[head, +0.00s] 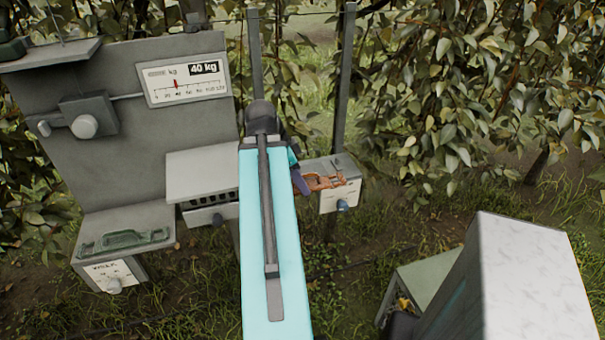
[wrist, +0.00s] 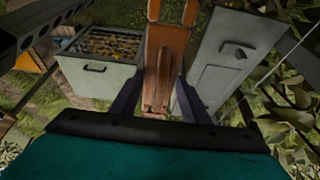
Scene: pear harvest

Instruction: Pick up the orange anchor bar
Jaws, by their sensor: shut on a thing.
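The orange anchor bar (head: 325,182) shows in the head view just right of my arm, at the grey box with a blue knob (head: 342,190). I cannot tell whether it rests on the box top or hangs just above it. In the wrist view the bar (wrist: 157,85) lies lengthwise between the two dark fingers of my gripper (wrist: 160,92). My gripper is shut on it. In the head view my gripper (head: 301,182) is mostly hidden behind my light-blue arm, with one purple finger showing at the bar's left end.
A grey panel (head: 150,150) with a 40 kg scale (head: 187,80) stands at left. A green bar (head: 123,240) lies on a grey box (head: 125,222) at lower left. A container of yellowish fruit (wrist: 97,72) shows in the wrist view. Leafy trees stand behind.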

